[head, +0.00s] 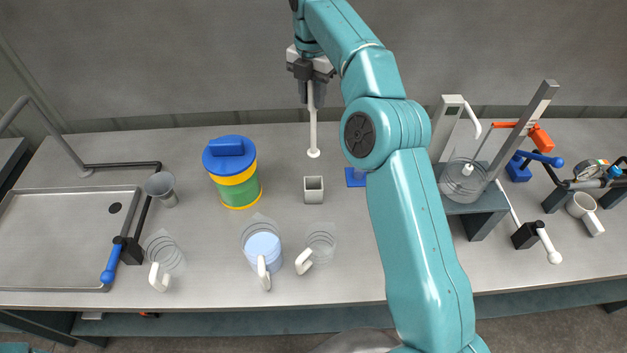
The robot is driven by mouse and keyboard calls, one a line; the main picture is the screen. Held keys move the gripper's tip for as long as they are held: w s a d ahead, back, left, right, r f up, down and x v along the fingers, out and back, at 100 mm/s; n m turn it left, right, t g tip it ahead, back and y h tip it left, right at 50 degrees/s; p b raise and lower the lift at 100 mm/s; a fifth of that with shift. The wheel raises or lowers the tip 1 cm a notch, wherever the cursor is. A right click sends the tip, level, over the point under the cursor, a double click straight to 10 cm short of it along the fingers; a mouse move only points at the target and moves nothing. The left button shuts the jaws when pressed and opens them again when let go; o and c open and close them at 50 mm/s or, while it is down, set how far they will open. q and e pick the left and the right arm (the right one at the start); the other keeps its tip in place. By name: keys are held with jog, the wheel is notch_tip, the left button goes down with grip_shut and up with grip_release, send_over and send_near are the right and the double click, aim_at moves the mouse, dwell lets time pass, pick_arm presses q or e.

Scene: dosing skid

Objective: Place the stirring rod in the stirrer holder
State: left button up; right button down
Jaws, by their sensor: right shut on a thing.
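My right gripper (312,76) is shut on the white stirring rod (313,130), which hangs upright with its rounded end down. The rod's lower end shows just above and behind a small square open-topped holder (314,196) on the bench, which looks like the stirrer holder. The rod is apart from the holder, and the holder's opening looks empty. The rod's upper end is hidden in the jaws. My left gripper is not in view.
A blue-lidded canister (232,172) stands left of the holder. Clear jugs (320,240) with white handles stand in front. A grey cup (161,187) and sink (70,235) are at left. My right arm crosses over a blue block (355,177). A stand (470,195) with a beaker is at right.

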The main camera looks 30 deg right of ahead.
jog(key=b, duration=0.2)
send_near(313, 153)
notch_tip(313, 153, down, 5)
jog(key=shift+w+f+b, duration=0.1)
jog(key=shift+b, duration=0.3)
jog(key=shift+f, duration=0.25)
notch_tip(313, 153, down, 5)
jog(key=shift+w+d+r, duration=0.1)
jog(key=shift+r, duration=0.1)
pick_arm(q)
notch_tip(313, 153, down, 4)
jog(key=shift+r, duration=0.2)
pick_arm(e)
jog(key=shift+f, duration=0.15)
jog(key=c, duration=0.9)
grip_release()
